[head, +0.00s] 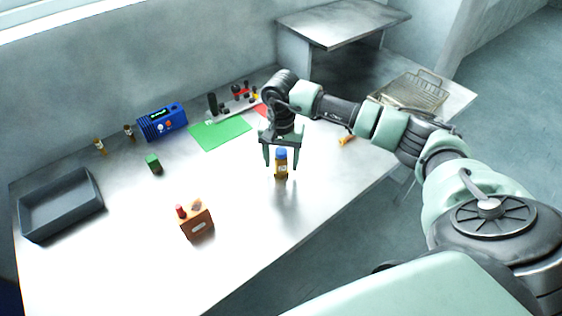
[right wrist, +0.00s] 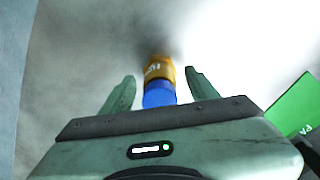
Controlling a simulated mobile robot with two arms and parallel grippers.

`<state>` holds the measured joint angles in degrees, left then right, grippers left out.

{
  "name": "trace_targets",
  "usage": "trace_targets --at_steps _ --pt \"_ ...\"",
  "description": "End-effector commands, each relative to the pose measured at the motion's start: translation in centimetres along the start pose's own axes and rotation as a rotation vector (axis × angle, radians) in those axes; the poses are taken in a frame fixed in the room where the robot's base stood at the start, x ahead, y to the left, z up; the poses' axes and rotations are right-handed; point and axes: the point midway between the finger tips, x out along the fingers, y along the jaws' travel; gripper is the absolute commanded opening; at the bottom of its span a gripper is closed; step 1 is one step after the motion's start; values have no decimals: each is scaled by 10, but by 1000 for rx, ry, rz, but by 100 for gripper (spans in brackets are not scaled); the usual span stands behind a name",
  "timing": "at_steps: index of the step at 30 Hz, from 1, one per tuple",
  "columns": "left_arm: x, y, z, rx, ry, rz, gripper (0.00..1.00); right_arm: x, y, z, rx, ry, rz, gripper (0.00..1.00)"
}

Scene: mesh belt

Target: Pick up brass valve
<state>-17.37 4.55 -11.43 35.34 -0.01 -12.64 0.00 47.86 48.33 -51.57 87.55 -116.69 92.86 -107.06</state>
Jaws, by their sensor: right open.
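An upright amber-yellow item with a blue top (head: 281,170) and a pale label stands on the bright metal table. It also shows in the right wrist view (right wrist: 159,72), with its blue end nearest the camera. I cannot tell for sure that it is the brass valve. My right gripper (head: 281,163) is open, pointing down over it, with a finger on either side and gaps showing in the wrist view. A small orange-yellow piece (head: 347,140) lies near the table's right edge, too small to identify. My left gripper is not in view.
A dark grey tray (head: 62,204) sits at the left. An orange-brown box (head: 197,222) is in front, and a green block (head: 153,163) is further back. A blue device (head: 163,121), a green mat (head: 220,134) and a wire basket (head: 415,90) are towards the back.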

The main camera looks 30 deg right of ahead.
Motion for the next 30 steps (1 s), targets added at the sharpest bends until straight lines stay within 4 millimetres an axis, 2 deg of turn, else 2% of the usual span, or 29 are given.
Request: trace_targets --at_steps 5,8,12,23,30 --pt "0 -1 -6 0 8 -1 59 1 0 0 0 0 0 60" --pt "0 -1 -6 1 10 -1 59 0 0 0 0 0 0 37" --pt "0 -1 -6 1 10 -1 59 0 0 0 0 0 -1 0" --pt "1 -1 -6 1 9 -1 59 -2 -1 -1 1 2 -3 0" --pt "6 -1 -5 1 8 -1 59 -20 -1 -2 1 5 -5 0"
